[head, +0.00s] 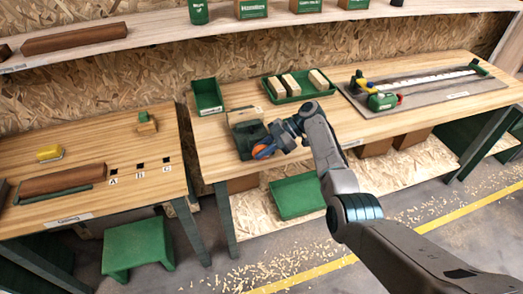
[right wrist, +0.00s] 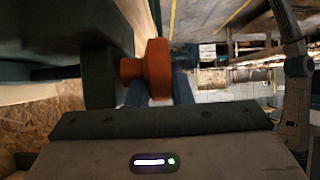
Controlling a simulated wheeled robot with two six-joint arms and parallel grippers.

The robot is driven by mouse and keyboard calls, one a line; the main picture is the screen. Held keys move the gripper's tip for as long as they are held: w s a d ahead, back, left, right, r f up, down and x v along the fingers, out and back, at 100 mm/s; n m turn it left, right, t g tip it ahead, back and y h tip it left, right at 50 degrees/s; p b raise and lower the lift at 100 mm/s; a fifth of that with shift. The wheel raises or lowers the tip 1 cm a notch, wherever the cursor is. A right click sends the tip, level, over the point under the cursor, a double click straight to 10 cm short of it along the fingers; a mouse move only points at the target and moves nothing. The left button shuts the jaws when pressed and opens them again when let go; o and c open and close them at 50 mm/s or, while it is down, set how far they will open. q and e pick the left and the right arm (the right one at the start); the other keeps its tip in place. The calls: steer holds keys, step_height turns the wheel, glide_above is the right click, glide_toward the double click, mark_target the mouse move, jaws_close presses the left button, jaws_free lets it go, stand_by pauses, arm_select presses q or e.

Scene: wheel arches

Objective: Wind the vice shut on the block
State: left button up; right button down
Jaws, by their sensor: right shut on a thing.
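The dark green vice (head: 246,138) is fixed at the front edge of the middle bench. A light wooden piece, likely the block (head: 243,113), shows at its top; I cannot tell how wide the jaw gap is. The orange handle (head: 263,151) sticks out at the vice's front. My right gripper (head: 270,148) is shut on the handle, reaching in from the right. In the right wrist view the orange handle (right wrist: 158,68) is large, beside the vice's dark body (right wrist: 98,75); the fingertips are partly hidden. My left gripper is not in view.
A green tray of wooden blocks (head: 296,96) and an empty green bin (head: 207,97) stand behind the vice. A mat with tools (head: 430,88) lies at right. Another bench (head: 85,170) stands at left, with a green stool (head: 138,245) before it.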

steer(key=c, duration=1.6)
jaws_free()
steer(key=shift+d, duration=0.1)
steer(key=shift+w+d+r, duration=0.1)
steer(key=shift+w+d, duration=0.05)
steer(key=shift+d, duration=0.05)
steer(key=b+v, duration=0.4)
steer(key=v, duration=0.6)
steer(key=shift+d+r, duration=0.1)
steer(key=shift+r, duration=0.05)
